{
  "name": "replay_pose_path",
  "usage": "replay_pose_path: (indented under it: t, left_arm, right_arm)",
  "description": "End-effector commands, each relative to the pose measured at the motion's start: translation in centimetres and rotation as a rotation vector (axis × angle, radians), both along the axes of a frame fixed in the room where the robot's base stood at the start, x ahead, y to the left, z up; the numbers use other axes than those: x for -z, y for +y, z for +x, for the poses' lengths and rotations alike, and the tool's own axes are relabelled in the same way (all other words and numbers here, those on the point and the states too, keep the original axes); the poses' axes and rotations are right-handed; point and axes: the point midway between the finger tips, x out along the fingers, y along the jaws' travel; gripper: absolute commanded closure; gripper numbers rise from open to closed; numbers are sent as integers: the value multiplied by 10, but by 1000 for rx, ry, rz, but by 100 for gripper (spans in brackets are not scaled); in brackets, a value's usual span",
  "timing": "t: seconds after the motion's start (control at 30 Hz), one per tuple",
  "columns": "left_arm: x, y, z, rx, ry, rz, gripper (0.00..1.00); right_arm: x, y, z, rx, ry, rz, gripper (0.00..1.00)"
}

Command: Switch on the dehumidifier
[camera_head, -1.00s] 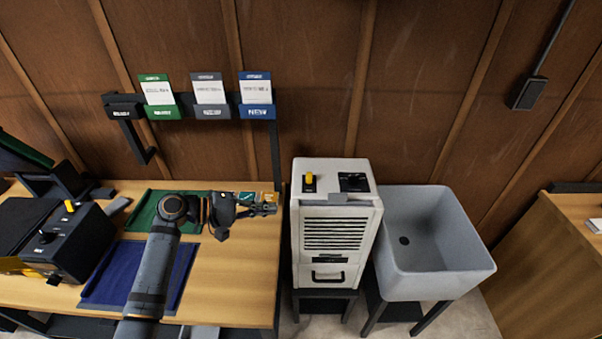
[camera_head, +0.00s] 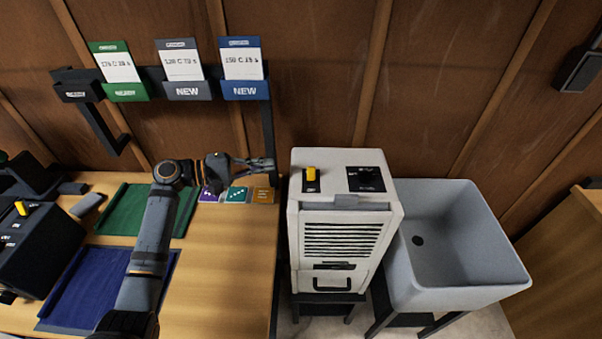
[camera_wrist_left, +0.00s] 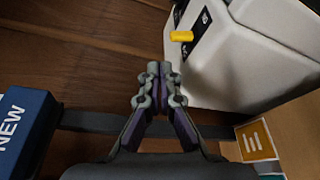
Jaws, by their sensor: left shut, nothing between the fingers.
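The dehumidifier (camera_head: 340,235) is a white box with a dark front grille, standing on a dark stand right of the workbench. On its top are a yellow switch lever (camera_head: 311,173) on a black plate and a dark panel (camera_head: 366,179). My left gripper (camera_head: 269,164) is shut and empty, above the bench's right end, left of the dehumidifier and apart from it. In the left wrist view the shut fingertips (camera_wrist_left: 160,72) point toward the dehumidifier (camera_wrist_left: 245,55), with the yellow lever (camera_wrist_left: 181,36) beyond them, slightly right. My right gripper is not in view.
A grey sink (camera_head: 455,245) stands close on the dehumidifier's right. A dark rack (camera_head: 160,83) with green, grey and blue card holders rises behind the bench. The bench (camera_head: 225,260) holds a green mat, a blue mat, small coloured cards and a black box with a yellow lever.

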Motion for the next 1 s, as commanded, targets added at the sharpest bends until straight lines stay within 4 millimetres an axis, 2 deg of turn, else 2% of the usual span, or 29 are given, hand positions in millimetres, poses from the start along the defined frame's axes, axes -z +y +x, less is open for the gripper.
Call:
replay_pose_path:
  t: [0.03,0.2,0.43,0.67,0.77,1.0]
  left_arm:
    - [14,0,0,0,0,0,100]
    - [29,0,0,0,0,0,100]
    - [27,0,0,0,0,0,100]
    - [26,-5,2,0,0,-2,100]
    - [26,-18,6,1,1,-5,100]
    - [31,-62,20,0,1,-5,100]
  right_arm:
    - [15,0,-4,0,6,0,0]
    - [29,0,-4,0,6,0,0]
    - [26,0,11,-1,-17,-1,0]
    - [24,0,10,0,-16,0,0]
    - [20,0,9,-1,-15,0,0]
    - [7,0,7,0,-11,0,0]
